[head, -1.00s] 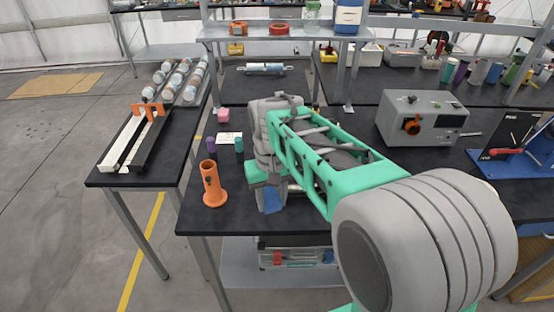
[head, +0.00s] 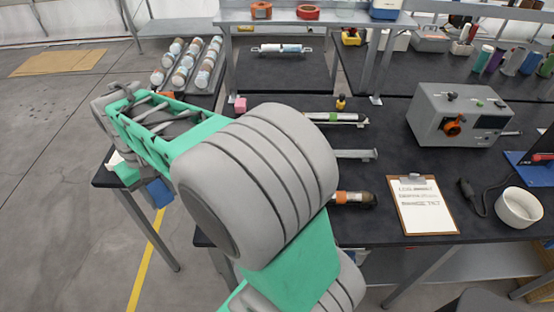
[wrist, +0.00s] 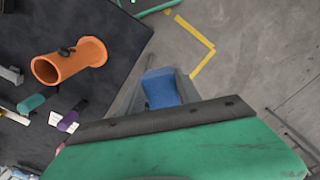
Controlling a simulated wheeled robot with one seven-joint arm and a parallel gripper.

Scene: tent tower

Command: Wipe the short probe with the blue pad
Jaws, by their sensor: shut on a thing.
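My gripper (head: 150,184) is shut on the blue pad (head: 158,193), which hangs at the left of the head view beyond the front left table corner. In the wrist view the pad (wrist: 161,88) shows between the fingers over the grey floor.
A clipboard (head: 421,205), a white bowl (head: 519,207) and a grey instrument box (head: 459,112) occupy the right side. Open floor lies left.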

